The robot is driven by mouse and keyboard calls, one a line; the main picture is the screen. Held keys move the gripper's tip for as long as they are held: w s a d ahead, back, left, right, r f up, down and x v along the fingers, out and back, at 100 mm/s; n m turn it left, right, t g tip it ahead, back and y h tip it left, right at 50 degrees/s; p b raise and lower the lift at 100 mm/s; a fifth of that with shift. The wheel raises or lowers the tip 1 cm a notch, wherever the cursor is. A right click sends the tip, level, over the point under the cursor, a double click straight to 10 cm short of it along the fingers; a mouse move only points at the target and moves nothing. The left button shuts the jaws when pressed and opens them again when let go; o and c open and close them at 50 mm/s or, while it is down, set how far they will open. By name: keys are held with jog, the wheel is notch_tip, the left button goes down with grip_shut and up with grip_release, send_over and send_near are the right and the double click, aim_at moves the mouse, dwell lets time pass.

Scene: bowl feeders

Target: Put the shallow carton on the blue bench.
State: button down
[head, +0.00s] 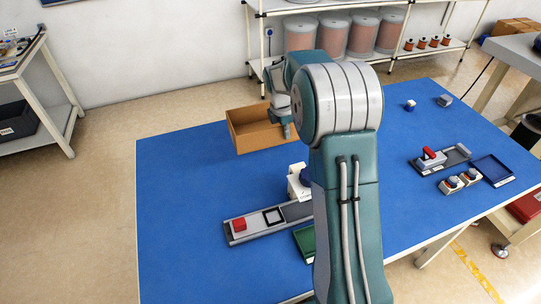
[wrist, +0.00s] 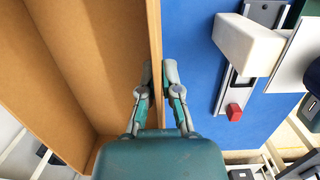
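The shallow carton (head: 252,140) is an open brown box at the back left edge of the blue bench (head: 180,200) in the head view. It overlaps that edge, and I cannot tell whether it touches the bench top. In the wrist view the carton (wrist: 62,75) fills the left side, with its empty inside showing. My gripper (wrist: 159,72) has one finger on each side of the carton's near wall and is closed on it. In the head view my gripper (head: 287,130) is at the carton's right end, partly hidden by my arm.
A grey rail with a red block (head: 239,224) and a white fixture (head: 298,182) stand mid-bench. A green tray (head: 305,240) lies beside them. Small devices and a dark blue tray (head: 492,170) are at the right. The bench's left part is clear.

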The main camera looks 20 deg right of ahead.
jog(key=w+a+f, duration=0.1)
jog(key=a, duration=0.2)
jog(key=w+a+f, duration=0.1)
jog(key=a, duration=0.2)
jog(key=w+a+f, duration=0.1)
jog(key=a+f, duration=0.1)
jog(key=a, duration=0.1)
jog(key=shift+w+a+f, duration=0.1)
jog(key=shift+w+a, duration=0.15)
jog(key=shift+a, duration=0.15)
jog(key=f, duration=0.1)
jog(key=a+f, duration=0.1)
jog(key=w+f, duration=0.1)
jog(key=f, duration=0.1)
jog(key=shift+w+a, duration=0.1)
jog(key=shift+a, duration=0.3)
jog(key=shift+w+a+f, duration=0.15)
jog(key=shift+a+f, duration=0.2)
jog(key=shift+f, duration=0.05)
jog(key=f, duration=0.2)
jog(key=a+f, duration=0.1)
jog(key=shift+w+f, duration=0.15)
jog(key=shift+f, duration=0.25)
jog(key=shift+d, duration=0.1)
jog(key=c, duration=0.8)
grip_release()
